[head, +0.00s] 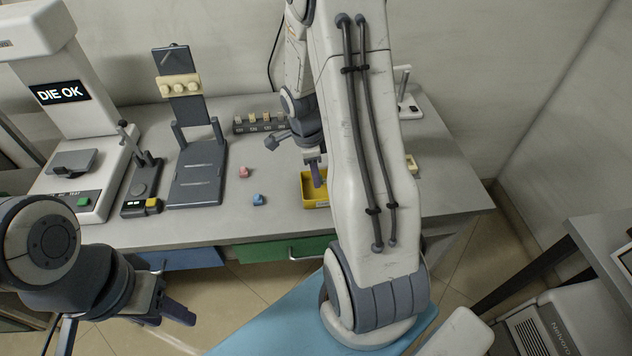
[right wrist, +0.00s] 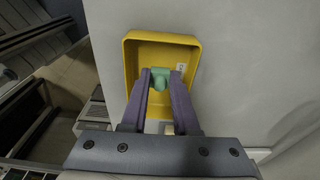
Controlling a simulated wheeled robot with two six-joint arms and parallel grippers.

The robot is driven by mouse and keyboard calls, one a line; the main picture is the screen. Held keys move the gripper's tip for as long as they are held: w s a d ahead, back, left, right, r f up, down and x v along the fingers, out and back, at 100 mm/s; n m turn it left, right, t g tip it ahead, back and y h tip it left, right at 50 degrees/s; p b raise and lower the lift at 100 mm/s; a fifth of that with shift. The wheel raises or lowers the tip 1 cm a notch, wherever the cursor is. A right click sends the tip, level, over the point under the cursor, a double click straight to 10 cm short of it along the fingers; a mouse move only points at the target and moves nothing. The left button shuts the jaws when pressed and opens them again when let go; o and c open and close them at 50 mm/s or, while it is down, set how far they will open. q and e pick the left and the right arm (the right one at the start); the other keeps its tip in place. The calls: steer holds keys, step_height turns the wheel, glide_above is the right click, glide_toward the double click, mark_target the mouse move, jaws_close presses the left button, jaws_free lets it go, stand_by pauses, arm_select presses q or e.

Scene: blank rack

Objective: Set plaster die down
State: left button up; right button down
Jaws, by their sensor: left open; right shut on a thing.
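My right gripper (right wrist: 162,84) is shut on a small green plaster die (right wrist: 162,75). In the right wrist view the die sits between the purple fingertips, over the yellow tray (right wrist: 195,62). I cannot tell whether the die touches the tray floor. In the head view the right gripper (head: 317,180) points down at the yellow tray (head: 305,190), partly hidden by my arm, and the die is not visible. My left gripper (head: 178,311) is open and empty, low at the left in front of the bench.
A pink die (head: 244,172) and a blue die (head: 259,199) lie on the bench (head: 225,225) left of the tray. A rack (head: 258,123) with small pieces stands behind. A dark stand (head: 198,180) and a machine reading "DIE OK" (head: 60,93) are at left.

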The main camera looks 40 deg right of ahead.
steer(key=shift+f, duration=1.95)
steer(key=shift+f, duration=0.2)
steer(key=c, duration=0.7)
jaws_free()
